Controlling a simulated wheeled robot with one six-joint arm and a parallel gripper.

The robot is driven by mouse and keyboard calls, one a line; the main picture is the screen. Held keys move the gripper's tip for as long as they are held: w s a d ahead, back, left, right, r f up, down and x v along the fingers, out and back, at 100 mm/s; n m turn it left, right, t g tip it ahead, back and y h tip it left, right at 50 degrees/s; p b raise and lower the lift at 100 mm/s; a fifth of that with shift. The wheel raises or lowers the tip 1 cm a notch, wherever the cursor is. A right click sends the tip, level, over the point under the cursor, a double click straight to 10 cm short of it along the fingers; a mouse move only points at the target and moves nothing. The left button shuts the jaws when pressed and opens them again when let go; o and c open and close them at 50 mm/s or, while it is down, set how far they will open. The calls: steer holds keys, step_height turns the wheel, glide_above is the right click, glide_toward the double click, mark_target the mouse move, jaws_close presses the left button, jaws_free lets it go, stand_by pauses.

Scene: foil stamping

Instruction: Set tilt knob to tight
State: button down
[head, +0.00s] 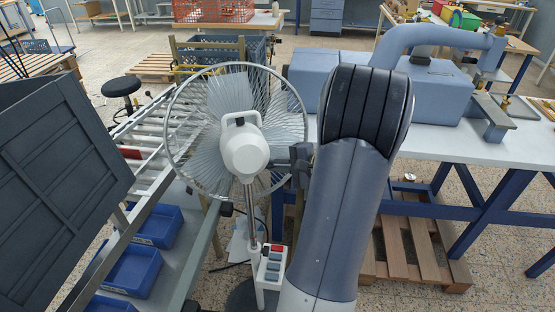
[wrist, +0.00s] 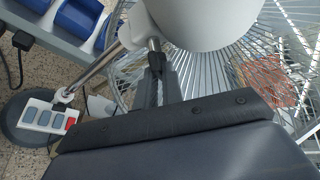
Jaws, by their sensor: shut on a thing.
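A pedestal fan with a white motor housing (head: 245,152) and a wire cage stands in the middle of the head view. Its housing also shows large at the top of the wrist view (wrist: 205,18). The tilt knob (wrist: 154,45) is a small dark part at the neck, where the pole meets the housing. My gripper (wrist: 155,62) is at the neck, its fingers shut on the tilt knob, which they mostly cover. In the head view, my gripper (head: 284,164) reaches the fan's neck from the right. The knob's setting cannot be read.
A white control box (head: 270,268) with a red button and several grey ones is on the fan's pole. Blue bins (head: 132,270) and a dark grey crate (head: 55,190) are at left. A table (head: 450,147) with a blue-grey stamping machine (head: 440,95) stands at right.

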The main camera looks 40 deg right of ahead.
steer(key=shift+w+d+r+m+g+y+p, duration=0.15)
steer(key=shift+m+g+y+p, duration=0.15)
steer(key=shift+m+g+p, duration=0.55)
steer(key=shift+w+a+r+m+g+y+p, duration=0.15)
steer(key=shift+m+g+y+p, duration=0.2)
steer(key=shift+g+p, duration=0.9)
steer(key=shift+w+d+r+m+g+y+p, duration=0.15)
steer(key=shift+m+g+y+p, duration=0.1)
steer(key=shift+m+g+p, duration=0.6)
steer(key=shift+f+g, duration=0.1)
steer(key=shift+g, duration=0.15)
steer(key=c, duration=1.5)
jaws_free()
steer(key=shift+c, duration=0.2)
steer(key=shift+r, duration=0.2)
